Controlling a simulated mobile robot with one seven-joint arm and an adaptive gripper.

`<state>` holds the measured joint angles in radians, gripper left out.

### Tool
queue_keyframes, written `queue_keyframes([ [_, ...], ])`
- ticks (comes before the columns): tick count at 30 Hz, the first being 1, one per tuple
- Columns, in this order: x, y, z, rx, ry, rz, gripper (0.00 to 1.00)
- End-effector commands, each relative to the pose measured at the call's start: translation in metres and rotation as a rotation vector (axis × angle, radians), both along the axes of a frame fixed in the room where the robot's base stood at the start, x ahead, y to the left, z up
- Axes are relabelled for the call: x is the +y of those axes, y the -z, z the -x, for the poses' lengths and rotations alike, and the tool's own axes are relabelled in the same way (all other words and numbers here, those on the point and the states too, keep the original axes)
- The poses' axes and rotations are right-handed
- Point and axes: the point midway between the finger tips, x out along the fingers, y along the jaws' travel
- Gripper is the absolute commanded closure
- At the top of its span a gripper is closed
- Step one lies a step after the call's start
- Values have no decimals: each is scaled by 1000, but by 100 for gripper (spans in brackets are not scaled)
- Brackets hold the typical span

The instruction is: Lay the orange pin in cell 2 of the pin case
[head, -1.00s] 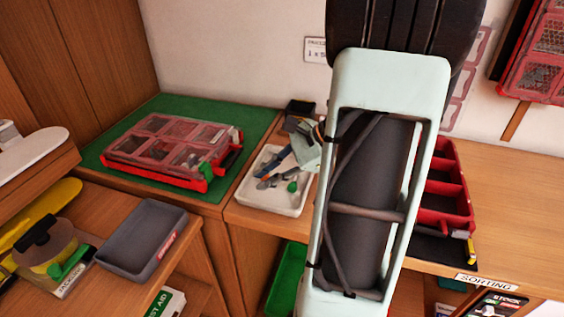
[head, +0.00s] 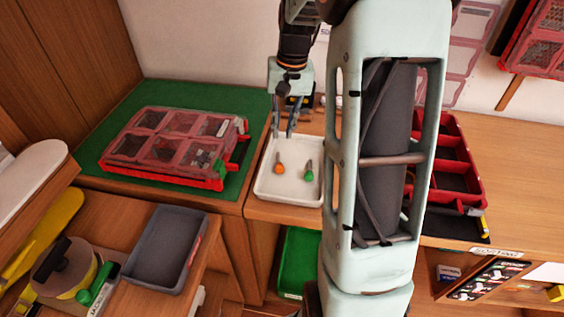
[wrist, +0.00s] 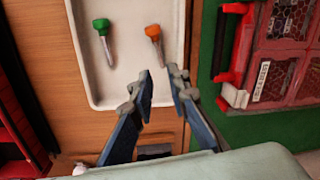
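The orange pin (head: 279,164) lies in the white tray (head: 290,194), left of a green pin (head: 309,171). In the wrist view the orange pin (wrist: 154,36) lies just beyond my fingertips, its thin end towards them. My gripper (head: 284,134) points down at the back left of the tray. In the wrist view my gripper (wrist: 163,76) has its fingers apart with nothing between them. An open red case with compartments (head: 478,182) stands on the right, partly hidden by my arm. I cannot read its cell numbers or tell for sure that it is the pin case.
A shut red case with a clear lid (head: 160,177) lies on a green mat (head: 102,162) to the left. A grey bin (head: 131,284) is front left, and a green bin (head: 291,289) sits below the tray. My arm stands between the tray and the open red case.

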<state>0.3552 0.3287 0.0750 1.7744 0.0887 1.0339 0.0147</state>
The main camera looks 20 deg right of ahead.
Motion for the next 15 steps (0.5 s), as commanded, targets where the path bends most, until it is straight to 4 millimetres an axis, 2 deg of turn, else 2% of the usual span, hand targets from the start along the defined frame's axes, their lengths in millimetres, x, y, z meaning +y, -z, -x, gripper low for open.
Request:
queue_keyframes([
  [3, 2, 21, 0, 4, 2, -2, 84],
  [11, 5, 42, 0, 2, 3, -3, 84],
  [15, 8, 64, 2, 4, 3, -4, 84],
])
